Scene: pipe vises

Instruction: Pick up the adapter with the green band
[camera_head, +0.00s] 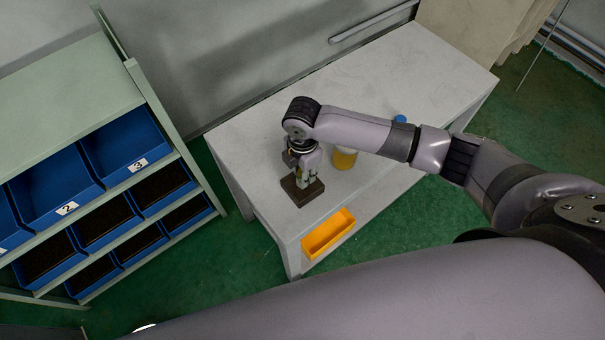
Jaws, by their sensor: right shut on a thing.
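My right gripper (305,178) points down at the front left of the white table, right over a dark brown block (298,195). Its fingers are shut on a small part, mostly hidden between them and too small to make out. I cannot tell whether this part touches the block. No green band shows clearly anywhere, so I cannot confirm that the held part is the adapter. My left gripper is not in view.
A yellow container (344,160) stands behind my right gripper, partly under my arm. A small blue thing (400,119) shows farther right. A shelf with blue bins (128,152) stands left.

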